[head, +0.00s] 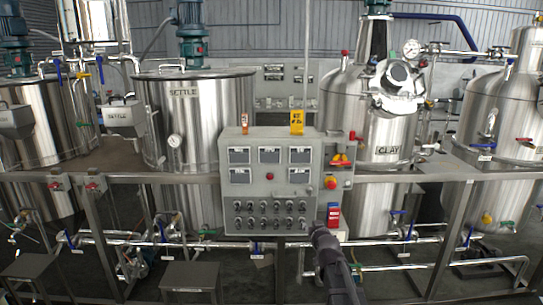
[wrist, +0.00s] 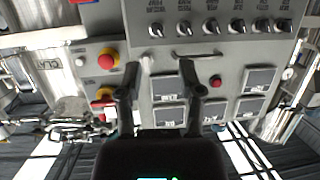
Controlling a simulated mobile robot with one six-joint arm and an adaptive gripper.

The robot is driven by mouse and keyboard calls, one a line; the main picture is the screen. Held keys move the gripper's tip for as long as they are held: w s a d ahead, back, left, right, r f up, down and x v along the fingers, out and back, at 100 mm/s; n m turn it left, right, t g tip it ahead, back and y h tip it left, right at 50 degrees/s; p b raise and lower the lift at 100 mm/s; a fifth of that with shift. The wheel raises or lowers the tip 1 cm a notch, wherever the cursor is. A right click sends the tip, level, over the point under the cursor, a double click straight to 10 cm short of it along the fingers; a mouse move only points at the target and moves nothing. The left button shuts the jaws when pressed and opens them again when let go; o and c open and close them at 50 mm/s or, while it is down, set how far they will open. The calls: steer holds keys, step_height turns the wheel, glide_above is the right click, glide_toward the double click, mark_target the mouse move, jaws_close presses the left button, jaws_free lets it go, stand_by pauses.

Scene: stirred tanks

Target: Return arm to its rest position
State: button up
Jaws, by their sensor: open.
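My gripper (wrist: 159,66) shows in the wrist view with its two dark fingers apart and nothing between them. Beyond the fingers is a grey control panel (wrist: 227,50), which appears upside down in this view. In the head view my dark arm (head: 335,265) rises from the bottom edge, with its end just below and right of the control panel (head: 267,215). The fingers cannot be made out clearly there. I cannot tell the exact gap between gripper and panel.
Steel tanks stand behind the frame: the SETTLE tank (head: 200,115) on the left and the CLAY tank (head: 390,138) on the right. A side box has a red button (head: 330,182). Pipes with valves (head: 400,240) run low. Stools (head: 190,278) stand at lower left.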

steer(key=s+d+f+g+p, duration=0.1)
steer(key=s+g, duration=0.6)
steer(key=s, duration=0.7)
steer(key=s+d+f+m+g+h+p, duration=0.1)
steer(key=s+f+g+p, duration=0.3)
steer(key=s, duration=1.1)
step_height(320, 180, down, 2)
steer(key=g, duration=0.3)
steer(key=shift+s+f, duration=0.15)
steer(key=shift+f, duration=0.1)
